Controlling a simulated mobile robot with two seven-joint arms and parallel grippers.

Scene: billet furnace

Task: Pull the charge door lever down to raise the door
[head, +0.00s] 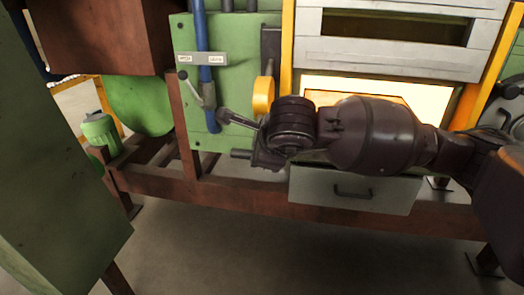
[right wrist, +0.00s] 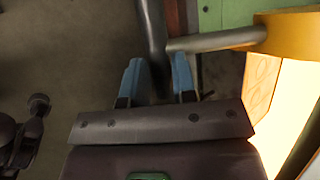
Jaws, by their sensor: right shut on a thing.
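The charge door (head: 395,50) is a pale grey panel between yellow posts, with a bright glowing opening (head: 325,88) showing under its lower edge. The charge door lever has a yellow hub (head: 263,95) beside the left post and a dark handle bar (head: 236,119). In the right wrist view, a grey rod (right wrist: 215,41) runs from the yellow hub (right wrist: 287,38) to the dark bar (right wrist: 151,30). My right gripper (right wrist: 157,80) has its blue fingertips on either side of this bar, shut on it. My wrist hides the fingers in the head view. My left gripper is out of view.
A green panel (head: 235,60) carries a blue pipe (head: 203,55) and a small ball-ended lever (head: 188,82) left of my right gripper. A grey drawer (head: 390,192) sits below my forearm, above a rusty frame beam (head: 250,200). Floor in front is clear.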

